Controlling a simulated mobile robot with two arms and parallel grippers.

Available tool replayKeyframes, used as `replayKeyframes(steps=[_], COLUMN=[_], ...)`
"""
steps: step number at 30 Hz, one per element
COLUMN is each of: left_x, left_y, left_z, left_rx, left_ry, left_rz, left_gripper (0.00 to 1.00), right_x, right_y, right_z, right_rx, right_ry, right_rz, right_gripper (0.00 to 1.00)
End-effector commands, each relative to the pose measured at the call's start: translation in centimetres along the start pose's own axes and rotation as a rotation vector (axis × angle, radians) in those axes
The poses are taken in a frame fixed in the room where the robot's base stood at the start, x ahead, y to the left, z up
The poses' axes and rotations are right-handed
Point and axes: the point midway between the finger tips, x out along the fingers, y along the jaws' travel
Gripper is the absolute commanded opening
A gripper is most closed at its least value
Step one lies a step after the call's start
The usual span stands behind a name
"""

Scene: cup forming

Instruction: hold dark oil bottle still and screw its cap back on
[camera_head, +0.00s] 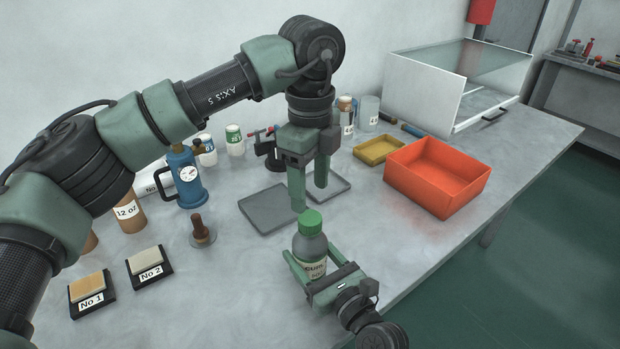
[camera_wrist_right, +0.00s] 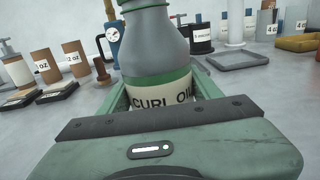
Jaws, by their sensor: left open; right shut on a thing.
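The dark grey oil bottle (camera_head: 309,245) stands upright near the front of the table, with a green cap (camera_head: 311,219) on its top. My right gripper (camera_head: 310,270) is shut around the bottle's lower body. The bottle also shows in the right wrist view (camera_wrist_right: 155,50), with part of its label readable and its top out of frame. My left gripper (camera_head: 310,195) points down just above and behind the cap. Its fingers are apart with nothing between them. I cannot tell whether a finger touches the cap.
Grey trays (camera_head: 270,209) lie behind the bottle. An orange bin (camera_head: 437,176) and a yellow tray (camera_head: 378,150) stand to the right. A blue pump jug (camera_head: 187,180), a wooden-handled stamp (camera_head: 201,232) and two labelled blocks (camera_head: 149,265) are to the left. The table's front right is clear.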

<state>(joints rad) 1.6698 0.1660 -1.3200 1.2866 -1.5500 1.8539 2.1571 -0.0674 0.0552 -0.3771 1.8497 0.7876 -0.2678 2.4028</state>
Motion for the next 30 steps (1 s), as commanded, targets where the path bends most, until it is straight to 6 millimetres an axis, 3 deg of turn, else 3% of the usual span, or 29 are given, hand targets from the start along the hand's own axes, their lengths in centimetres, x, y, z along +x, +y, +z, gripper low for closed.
replayKeyframes(steps=[6,12,24,25,30], left_x=[3.6,6.0,6.8,6.8,6.8], left_y=[0.1,0.1,0.0,0.0,0.0], left_z=[0.0,0.1,0.1,0.1,0.1], left_rx=[0.000,-0.001,-0.001,-0.001,-0.001], left_ry=[0.001,0.000,-0.001,-0.001,-0.001], left_rz=[0.004,0.003,0.001,0.001,0.001], left_gripper=[0.58,0.58,0.58,0.55,0.08], right_x=[0.0,0.0,0.0,0.0,0.0], right_y=[0.0,0.0,0.0,0.0,0.0], right_z=[0.0,0.0,0.0,0.0,-0.1], right_rx=[0.001,0.001,0.001,0.001,0.001], right_ry=[0.001,0.001,0.001,0.001,0.001], right_rz=[0.001,0.001,0.001,0.001,0.001], right_gripper=[0.00,0.00,0.00,0.00,0.00])
